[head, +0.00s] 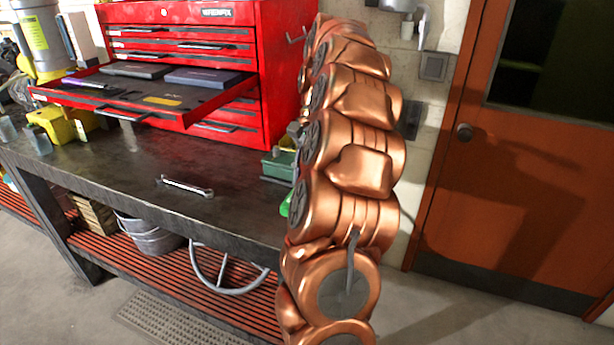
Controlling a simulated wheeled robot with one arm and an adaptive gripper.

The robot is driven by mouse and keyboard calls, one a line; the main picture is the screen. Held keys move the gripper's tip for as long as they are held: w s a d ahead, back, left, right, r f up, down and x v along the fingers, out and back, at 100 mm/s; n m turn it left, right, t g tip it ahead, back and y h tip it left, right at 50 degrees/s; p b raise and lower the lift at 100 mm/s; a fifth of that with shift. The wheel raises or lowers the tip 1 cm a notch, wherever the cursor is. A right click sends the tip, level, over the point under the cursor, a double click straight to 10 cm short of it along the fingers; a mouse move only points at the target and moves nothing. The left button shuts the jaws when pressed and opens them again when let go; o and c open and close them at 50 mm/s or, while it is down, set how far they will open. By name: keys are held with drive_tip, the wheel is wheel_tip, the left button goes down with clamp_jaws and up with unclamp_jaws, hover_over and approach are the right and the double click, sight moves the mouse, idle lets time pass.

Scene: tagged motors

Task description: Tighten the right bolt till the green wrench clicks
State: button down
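No bolt can be made out in the head view. A small bright green patch (286,205) shows at the bench edge, mostly hidden behind my copper arm; I cannot tell if it is the green wrench. A plain grey metal wrench (187,187) lies on the dark workbench (120,170). A grey cylindrical body with a yellow label (37,33) stands at the far left; it may be a tagged motor. My arm rises right of centre and covers the right end of the bench. My gripper is not visible.
A red tool chest (225,65) stands on the bench with one drawer (150,98) pulled out. A dark green box (278,165) sits near my arm. Below are a metal bucket (150,238) and a wheel-like ring (228,288). An orange door (520,170) is at right.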

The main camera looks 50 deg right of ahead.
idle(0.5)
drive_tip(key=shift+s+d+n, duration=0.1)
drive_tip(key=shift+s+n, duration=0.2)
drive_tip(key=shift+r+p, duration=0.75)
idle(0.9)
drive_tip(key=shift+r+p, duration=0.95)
drive_tip(key=shift+p, duration=0.05)
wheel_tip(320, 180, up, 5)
drive_tip(key=p, duration=0.5)
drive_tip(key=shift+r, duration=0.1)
